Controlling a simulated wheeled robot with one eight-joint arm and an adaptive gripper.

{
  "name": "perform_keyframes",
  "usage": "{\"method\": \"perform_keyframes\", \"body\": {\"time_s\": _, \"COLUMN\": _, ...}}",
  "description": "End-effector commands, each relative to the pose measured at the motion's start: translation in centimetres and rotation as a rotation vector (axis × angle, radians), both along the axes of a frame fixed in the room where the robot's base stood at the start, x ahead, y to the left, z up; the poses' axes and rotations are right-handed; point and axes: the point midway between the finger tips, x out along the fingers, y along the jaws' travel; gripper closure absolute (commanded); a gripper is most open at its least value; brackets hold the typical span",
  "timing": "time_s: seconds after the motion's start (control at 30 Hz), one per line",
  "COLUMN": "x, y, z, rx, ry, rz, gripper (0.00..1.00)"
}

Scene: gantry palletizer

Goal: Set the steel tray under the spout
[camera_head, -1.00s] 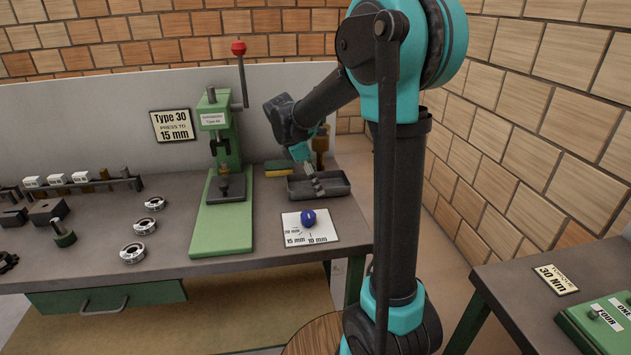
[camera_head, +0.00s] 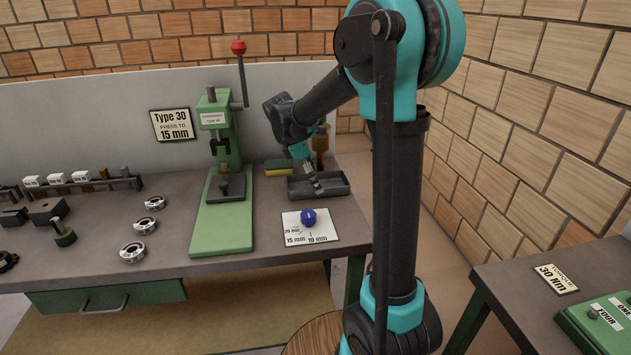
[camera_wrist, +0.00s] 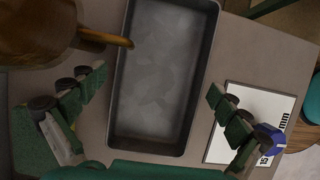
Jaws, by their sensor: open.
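The steel tray (camera_head: 338,190) is a dark shallow rectangular tray on the bench, right of the green press. In the wrist view the tray (camera_wrist: 165,100) looks empty. A brass spout (camera_head: 320,143) hangs from a vessel behind it. In the wrist view the spout (camera_wrist: 108,39) has its tip overlapping the tray's left rim; its height above the tray cannot be told. My gripper (camera_head: 316,184) is above the tray. In the wrist view my gripper (camera_wrist: 158,84) is open, with one finger on each side of the tray and no clear contact.
A white card (camera_head: 322,232) with a blue knob (camera_head: 308,217) lies just in front of the tray. The green press (camera_head: 225,190) and a yellow-green sponge (camera_head: 279,167) are to the left. Bearing rings (camera_head: 133,252) lie farther left. The bench's right edge is close to the tray.

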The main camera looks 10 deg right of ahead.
Motion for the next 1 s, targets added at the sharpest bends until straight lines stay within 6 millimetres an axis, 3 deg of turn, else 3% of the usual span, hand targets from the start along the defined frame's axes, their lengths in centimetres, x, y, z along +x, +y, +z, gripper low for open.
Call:
{"method": "perform_keyframes", "body": {"time_s": 0.6, "x": 0.0, "y": 4.1, "z": 9.8, "rx": 0.0, "ry": 0.0, "rz": 0.001, "gripper": 0.0}}
{"method": "perform_keyframes", "body": {"time_s": 1.0, "x": 0.0, "y": 4.5, "z": 10.9, "rx": 0.0, "ry": 0.0, "rz": 0.0, "gripper": 0.0}}
